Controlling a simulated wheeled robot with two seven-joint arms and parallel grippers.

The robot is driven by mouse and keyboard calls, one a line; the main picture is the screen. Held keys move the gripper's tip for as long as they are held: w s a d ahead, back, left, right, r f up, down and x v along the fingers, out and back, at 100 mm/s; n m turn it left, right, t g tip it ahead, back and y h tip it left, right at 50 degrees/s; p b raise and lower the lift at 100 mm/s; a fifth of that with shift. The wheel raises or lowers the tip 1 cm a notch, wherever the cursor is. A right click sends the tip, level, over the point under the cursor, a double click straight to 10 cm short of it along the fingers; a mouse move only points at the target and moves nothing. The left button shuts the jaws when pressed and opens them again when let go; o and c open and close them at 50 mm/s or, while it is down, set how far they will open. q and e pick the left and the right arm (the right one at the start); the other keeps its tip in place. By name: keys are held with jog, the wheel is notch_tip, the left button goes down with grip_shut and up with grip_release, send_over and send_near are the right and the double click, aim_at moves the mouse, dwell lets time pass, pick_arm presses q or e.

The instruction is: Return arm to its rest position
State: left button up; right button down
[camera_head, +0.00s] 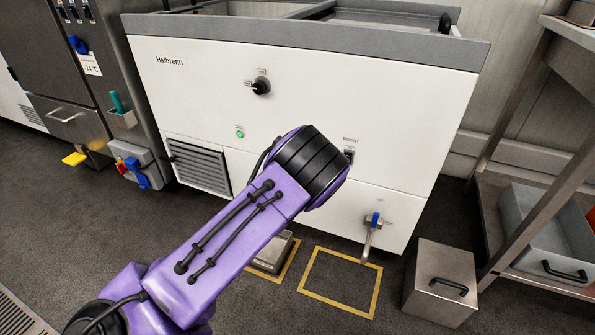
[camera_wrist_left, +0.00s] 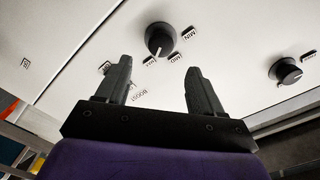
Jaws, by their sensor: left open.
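My left arm (camera_head: 235,225) reaches up across the front of the white freezer-like cabinet (camera_head: 400,105); its gripper is hidden behind the arm in the head view. In the left wrist view my left gripper (camera_wrist_left: 160,70) is open and its two fingers hold nothing. A black knob (camera_wrist_left: 160,38) marked MIN, MID and MAX shows just past the gap between the fingertips; I cannot tell the exact distance. A second black knob (camera_wrist_left: 285,70) is to the right of the fingers. My right gripper is in neither view.
A steel box with a black handle (camera_head: 440,283) stands on the floor at the right, beside a steel rack (camera_head: 510,110). A blue-handled tap (camera_head: 373,225) sticks out low on the cabinet. A yellow floor outline (camera_head: 378,290) is empty. A steel machine (camera_head: 50,80) stands at the left.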

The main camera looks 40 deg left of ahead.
pick_arm(q)
jog(key=v, duration=0.2)
jog(key=shift+s, duration=0.35)
jog(key=s+f+n+g, duration=0.7)
jog(key=s+f+n, duration=0.2)
jog(key=s+f, duration=0.5)
jog(key=s+d+f+n+g+h, duration=0.15)
jog(key=s+d+f+g, duration=0.3)
jog(key=s, duration=0.65)
jog(key=s+d+f+n+g+y, duration=0.1)
jog(key=s+d+f+n+g, duration=0.3)
jog(key=s, duration=0.7)
notch_tip(320, 180, up, 29)
jog(key=t+p, duration=0.1)
jog(key=p, duration=2.9)
jog(key=shift+d+r+m, duration=0.2)
jog(key=shift+d+m, duration=0.1)
jog(key=shift+m, duration=0.05)
jog(key=shift+s+h, duration=0.1)
jog(key=shift+h, duration=0.15)
